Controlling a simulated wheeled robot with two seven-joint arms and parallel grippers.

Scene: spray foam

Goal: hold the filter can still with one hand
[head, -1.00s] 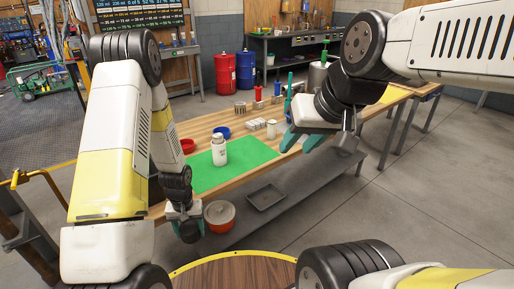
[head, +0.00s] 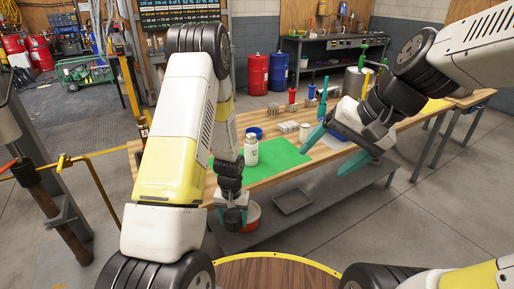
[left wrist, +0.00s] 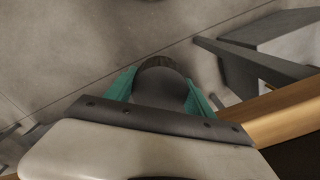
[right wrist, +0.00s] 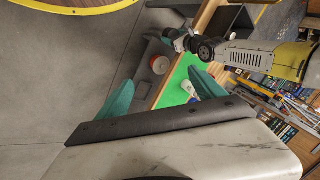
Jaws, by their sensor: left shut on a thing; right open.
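My left gripper (head: 234,210) is shut on a dark round can (head: 235,219), which I take to be the filter can. It hangs in front of the table's near edge, off the tabletop. In the left wrist view the can (left wrist: 160,82) sits between the two teal fingers; its far end is ribbed, its sides partly hidden by the fingers. My right gripper (head: 323,160) is open and empty beside the right end of the green mat, its teal fingers spread wide. The right wrist view shows nothing between them at close range.
A white bottle (head: 251,150) stands upright on the green mat (head: 285,157) on the wooden table. Small cans, a blue bowl (head: 255,132) and red and green bottles stand behind. An orange bowl (right wrist: 159,64) and grey tray (head: 293,202) are on the lower shelf.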

